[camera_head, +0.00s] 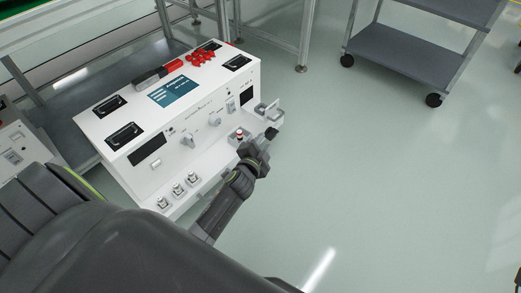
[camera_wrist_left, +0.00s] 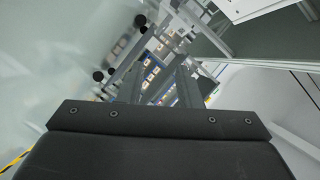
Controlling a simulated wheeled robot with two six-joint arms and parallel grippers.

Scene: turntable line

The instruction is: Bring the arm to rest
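My left arm reaches up from the lower middle of the head view. Its dark gripper (camera_head: 262,142) is beside the front right corner of the white test unit (camera_head: 205,125), over or next to its front ledge; I cannot tell whether it touches. In the left wrist view two dark fingers stand apart with a gap between them, so the left gripper (camera_wrist_left: 160,85) is open and empty. My right gripper is in neither view.
Small metal fittings (camera_head: 177,188) sit on the unit's front ledge, and a small red-topped part (camera_head: 239,134) is close to the gripper. Red pieces (camera_head: 201,55) lie on top of the unit. A grey wheeled cart (camera_head: 415,48) stands at upper right. The floor (camera_head: 400,190) at right is clear.

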